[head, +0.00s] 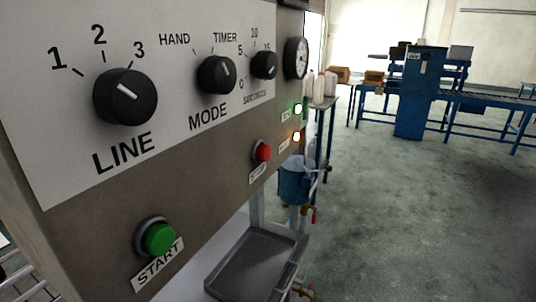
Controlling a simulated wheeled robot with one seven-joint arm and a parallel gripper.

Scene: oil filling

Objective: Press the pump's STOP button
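The control panel (190,180) fills the left of the head view, seen at a steep angle. A red button (263,151) sits right of the panel's middle, with a small label (258,174) under it that is hard to read at this angle. A larger green button (159,239) is lower left, with a START label (158,265). Nothing touches either button. My gripper is not in view.
Black LINE (125,96), MODE (216,75) and seconds (264,65) knobs stick out above the buttons. A green lamp (298,109) and an amber lamp (296,136) are lit. A grey tray (255,262) stands below. Floor (410,220) to the right is clear.

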